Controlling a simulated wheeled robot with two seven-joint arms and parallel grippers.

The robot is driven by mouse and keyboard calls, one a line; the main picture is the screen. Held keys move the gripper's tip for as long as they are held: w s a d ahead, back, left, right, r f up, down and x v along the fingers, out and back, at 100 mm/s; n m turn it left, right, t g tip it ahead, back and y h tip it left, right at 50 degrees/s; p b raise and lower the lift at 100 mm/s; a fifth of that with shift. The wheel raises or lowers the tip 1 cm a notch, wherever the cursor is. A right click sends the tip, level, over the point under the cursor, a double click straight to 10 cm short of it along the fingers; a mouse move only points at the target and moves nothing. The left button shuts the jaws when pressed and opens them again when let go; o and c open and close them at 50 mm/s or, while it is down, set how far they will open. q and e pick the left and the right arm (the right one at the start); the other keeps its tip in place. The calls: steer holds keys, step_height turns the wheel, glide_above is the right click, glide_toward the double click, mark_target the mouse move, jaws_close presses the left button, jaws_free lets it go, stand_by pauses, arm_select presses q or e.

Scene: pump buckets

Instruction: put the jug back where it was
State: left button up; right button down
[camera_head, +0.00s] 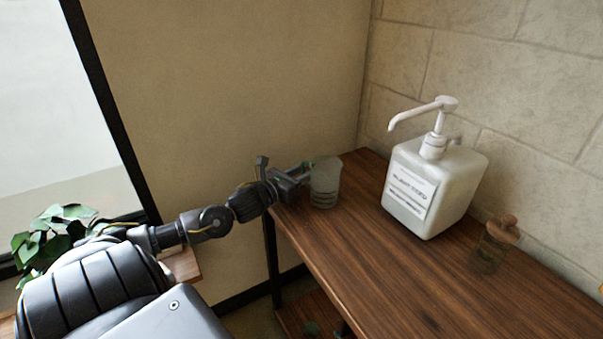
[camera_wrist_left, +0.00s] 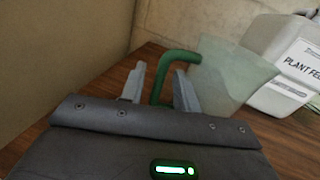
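The jug (camera_head: 326,184) is clear and ribbed, with a green handle. It stands upright on the wooden table at its far left end, left of the white pump bottle. In the left wrist view the jug (camera_wrist_left: 226,76) is at the right, with its handle toward me. My left gripper (camera_head: 300,173) is at the handle side of the jug. In the left wrist view the fingers of the gripper (camera_wrist_left: 158,88) are apart, with the green handle between them and a gap at the left finger. My right gripper is not in view.
A white pump bottle (camera_head: 432,185) labelled as plant feed stands right of the jug. A small glass bottle with a cork-like top (camera_head: 490,252) is farther right. The front of the wooden table (camera_head: 370,268) is clear. Walls close off the back and left.

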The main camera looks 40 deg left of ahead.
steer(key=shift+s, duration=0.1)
arm_select(q)
steer(key=shift+s, duration=0.35)
steer(key=s, duration=0.9)
steer(key=shift+s+a, duration=0.2)
steer(key=shift+s, duration=0.2)
steer(key=shift+s+p, duration=0.3)
steer(key=shift+s, duration=0.45)
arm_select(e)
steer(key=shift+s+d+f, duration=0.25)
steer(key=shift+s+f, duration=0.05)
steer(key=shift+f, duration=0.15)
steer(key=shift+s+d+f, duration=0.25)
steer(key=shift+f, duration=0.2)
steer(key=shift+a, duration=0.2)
